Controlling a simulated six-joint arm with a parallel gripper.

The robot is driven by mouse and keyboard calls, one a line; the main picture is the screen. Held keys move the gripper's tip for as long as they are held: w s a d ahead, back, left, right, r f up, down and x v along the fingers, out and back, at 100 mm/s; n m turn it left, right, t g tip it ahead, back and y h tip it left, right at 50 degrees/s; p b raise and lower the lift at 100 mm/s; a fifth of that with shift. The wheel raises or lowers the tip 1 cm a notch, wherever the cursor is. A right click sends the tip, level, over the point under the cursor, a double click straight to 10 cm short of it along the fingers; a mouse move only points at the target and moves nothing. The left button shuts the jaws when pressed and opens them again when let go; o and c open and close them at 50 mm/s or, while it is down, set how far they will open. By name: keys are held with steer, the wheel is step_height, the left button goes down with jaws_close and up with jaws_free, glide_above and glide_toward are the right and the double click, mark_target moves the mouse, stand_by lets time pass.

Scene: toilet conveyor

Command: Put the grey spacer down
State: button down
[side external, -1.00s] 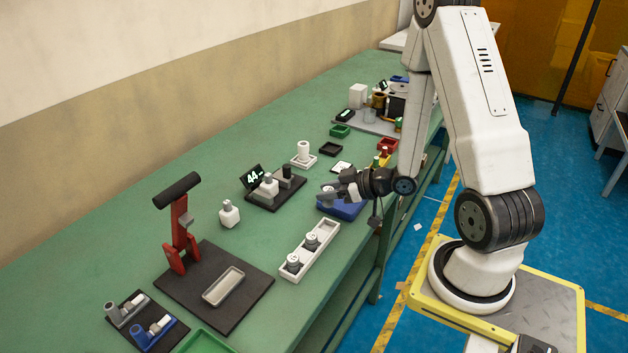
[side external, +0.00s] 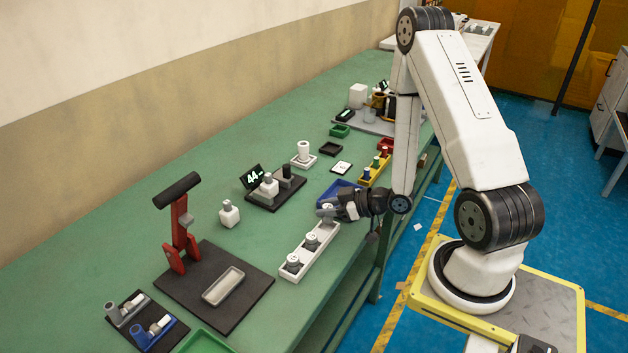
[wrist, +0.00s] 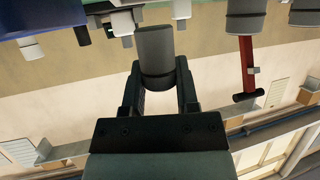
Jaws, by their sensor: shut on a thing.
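My gripper (side external: 328,209) is shut on the grey spacer, a plain grey cylinder (wrist: 155,52) held between the two dark fingers in the wrist view. Two similar grey pieces (side external: 293,262) (side external: 311,241) stand upright in the nearer part of the tray.
A blue bin (side external: 336,193) lies just beyond the gripper, with a yellow rack (side external: 375,171) behind it. A red press (side external: 181,230) stands nearer.

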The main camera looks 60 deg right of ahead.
steer(key=shift+f, duration=1.45)
steer(key=shift+f, duration=0.2)
steer(key=shift+c, duration=1.8)
jaws_free()
steer(key=shift+s, duration=0.15)
steer(key=shift+v, duration=3.8)
steer(key=shift+r, duration=0.15)
